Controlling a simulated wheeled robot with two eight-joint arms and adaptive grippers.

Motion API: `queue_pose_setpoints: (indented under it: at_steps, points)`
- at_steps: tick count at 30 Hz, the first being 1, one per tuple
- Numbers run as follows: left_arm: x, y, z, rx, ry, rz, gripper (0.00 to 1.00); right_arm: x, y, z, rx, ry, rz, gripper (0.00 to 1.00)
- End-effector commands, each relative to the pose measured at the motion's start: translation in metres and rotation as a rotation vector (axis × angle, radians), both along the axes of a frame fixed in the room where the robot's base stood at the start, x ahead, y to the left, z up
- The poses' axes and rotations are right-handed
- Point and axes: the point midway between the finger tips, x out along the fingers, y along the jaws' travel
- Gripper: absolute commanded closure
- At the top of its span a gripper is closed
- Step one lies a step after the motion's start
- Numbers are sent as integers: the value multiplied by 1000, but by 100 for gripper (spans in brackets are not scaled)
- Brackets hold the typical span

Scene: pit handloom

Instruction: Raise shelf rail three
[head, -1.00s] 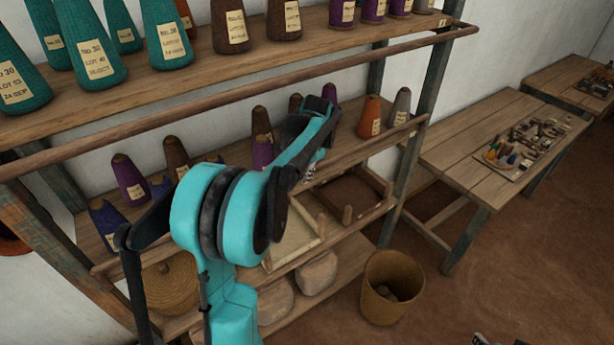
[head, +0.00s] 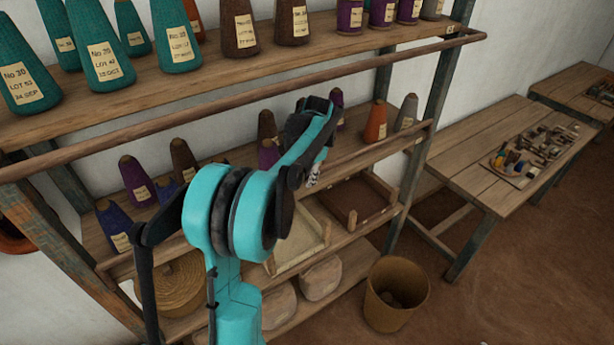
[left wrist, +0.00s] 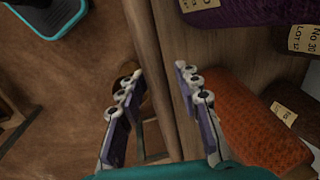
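The wooden shelf rack has round front rails. The upper rail (head: 250,98) runs along the top shelf, and a lower rail (head: 397,141) fronts the middle shelf of cones. No number marks show, so I cannot tell which is rail three. My left gripper (left wrist: 160,100) is open and empty in the left wrist view. Its fingers stand apart on either side of a wooden rail (left wrist: 143,40), with no clear contact. In the head view my left arm hides most of this gripper and part of the lower rail. My right gripper is not in view.
An orange cone (head: 375,122) stands on the middle shelf, and it shows close beside the fingers in the left wrist view (left wrist: 250,125). Teal cones (head: 105,55) crowd the top shelf. A basket (head: 395,293) stands on the floor. A tool table (head: 470,150) is at right.

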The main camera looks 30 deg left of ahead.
Motion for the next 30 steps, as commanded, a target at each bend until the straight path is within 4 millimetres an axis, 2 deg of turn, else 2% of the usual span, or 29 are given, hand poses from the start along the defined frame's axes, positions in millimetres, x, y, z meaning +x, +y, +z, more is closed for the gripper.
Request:
queue_pose_setpoints:
  at_steps: [12,17,23,30]
  points:
    - [-1,-1,0,-2,1,0,60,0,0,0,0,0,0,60]
    - [-5,-12,1,-2,1,-2,60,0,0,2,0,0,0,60]
    - [-13,-33,-4,212,-88,-9,60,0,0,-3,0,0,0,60]
    - [-20,-53,-17,486,-203,-8,60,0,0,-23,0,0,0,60]
